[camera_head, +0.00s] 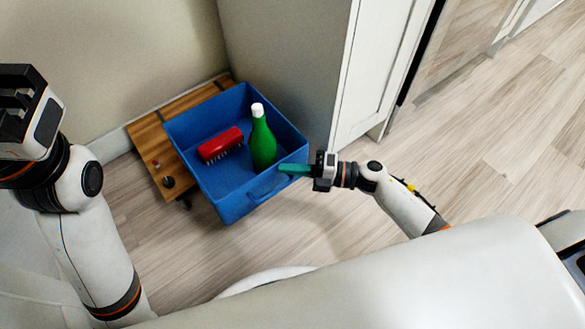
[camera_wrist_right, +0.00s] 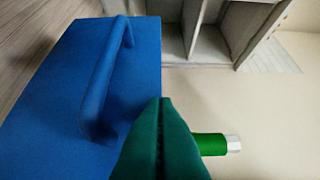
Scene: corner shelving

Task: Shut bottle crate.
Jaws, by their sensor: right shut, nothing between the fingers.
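A grey-white cabinet (camera_head: 290,85) stands right behind the crate. The wood floor (camera_head: 480,150) to the right is clear.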

